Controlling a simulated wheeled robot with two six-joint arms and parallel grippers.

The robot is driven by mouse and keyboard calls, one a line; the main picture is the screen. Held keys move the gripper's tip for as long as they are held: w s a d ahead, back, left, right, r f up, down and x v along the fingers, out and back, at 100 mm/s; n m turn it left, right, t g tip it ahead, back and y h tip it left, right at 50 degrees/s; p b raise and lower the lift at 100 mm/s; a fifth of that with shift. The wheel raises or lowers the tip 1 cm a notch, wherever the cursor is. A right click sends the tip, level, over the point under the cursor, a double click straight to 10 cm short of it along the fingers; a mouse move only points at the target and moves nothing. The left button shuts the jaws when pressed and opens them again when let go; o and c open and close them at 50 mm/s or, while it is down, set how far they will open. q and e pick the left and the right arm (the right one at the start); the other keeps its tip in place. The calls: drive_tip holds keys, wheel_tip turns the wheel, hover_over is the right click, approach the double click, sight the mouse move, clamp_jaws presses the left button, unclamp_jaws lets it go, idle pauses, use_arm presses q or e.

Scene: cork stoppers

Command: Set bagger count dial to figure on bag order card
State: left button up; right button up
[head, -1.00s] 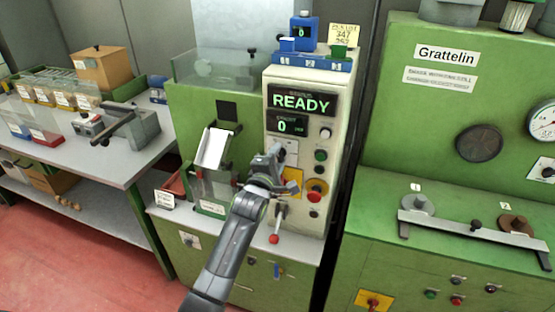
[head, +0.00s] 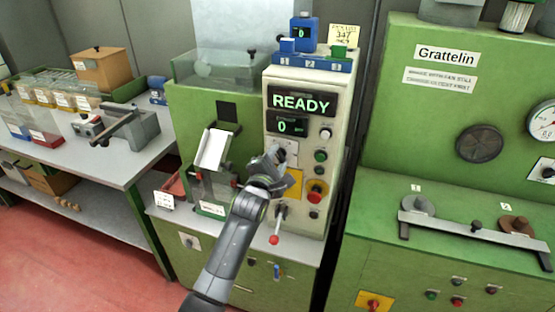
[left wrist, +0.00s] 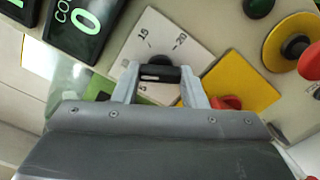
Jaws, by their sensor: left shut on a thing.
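The bagger's cream control panel (head: 270,166) shows READY on its upper display (head: 301,102) and 0 on the count display (head: 289,126). In the left wrist view the white dial plate (left wrist: 190,42) carries figures such as 15 and 20. My left gripper (left wrist: 158,76) is shut on the black dial knob (left wrist: 160,60) at the plate's middle. In the head view my left gripper (head: 274,158) covers most of the dial. A yellow card (head: 343,36) on top bears small writing, perhaps 347, not surely readable. My right gripper is not in view.
A red-tipped lever (head: 274,239) hangs below the dial. A red mushroom button (head: 315,195) and a green button (head: 320,156) sit close to its right. A white chute (head: 213,148) stands left. A green Grattelin machine (head: 400,130) is farther right.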

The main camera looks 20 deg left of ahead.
use_arm(q)
drive_tip(key=o, duration=1)
drive_tip(key=shift+s, duration=0.15)
drive_tip(key=s+b, duration=0.2)
drive_tip(key=s, duration=1.5)
drive_tip(key=shift+a, duration=0.3)
drive_tip(key=shift+s, duration=0.1)
wheel_tip(320, 180, down, 24)
drive_tip(key=a+m+g, duration=0.1)
drive_tip(key=m+g, duration=0.4)
drive_tip(key=m, duration=0.2)
drive_tip(key=s+a+f+m+g, duration=0.1)
drive_tip(key=s+f+m+g, duration=0.2)
drive_tip(key=f, duration=0.5)
drive_tip(key=s+a+f+m+g, duration=0.1)
drive_tip(key=s+f+m, duration=0.1)
drive_tip(key=s+f, duration=0.5)
drive_tip(key=s+a+f+m+g, duration=0.2)
drive_tip(key=s+f, duration=0.5)
drive_tip(key=s, duration=0.4)
drive_tip(key=s+a+f+m+g+y, duration=0.1)
drive_tip(key=s+f+m, duration=0.4)
drive_tip(key=s, duration=0.6)
drive_tip(key=s+a+f+m+g, duration=0.4)
drive_tip(key=s+f, duration=0.5)
drive_tip(key=s, duration=0.3)
drive_tip(key=shift+f+g+y, duration=0.3)
drive_tip(key=shift+f+g, duration=0.05)
drive_tip(key=shift+g, duration=0.05)
